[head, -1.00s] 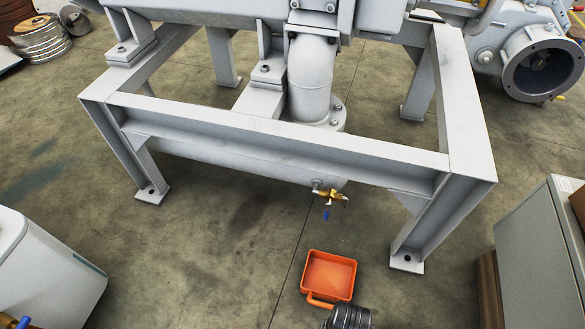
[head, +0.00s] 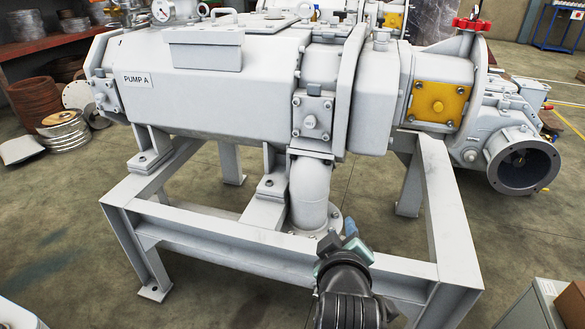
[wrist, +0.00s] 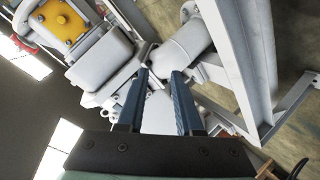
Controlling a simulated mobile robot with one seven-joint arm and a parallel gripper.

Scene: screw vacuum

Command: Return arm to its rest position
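My gripper (head: 350,238) shows at the bottom middle of the head view, raised in front of the steel frame (head: 240,238) of the pump. In the wrist view its two blue fingers (wrist: 160,90) stand apart with nothing between them. The white pump (head: 215,80), labelled PUMP A, rests on the frame behind my gripper. The vertical outlet pipe (head: 310,190) shows just behind and left of the fingers in the head view.
A yellow cover plate (head: 437,102) is on the pump's right part, with a round open flange (head: 523,167) beyond. A grey cabinet (head: 540,305) stands at the lower right. Shelving with coils (head: 42,100) is at the left.

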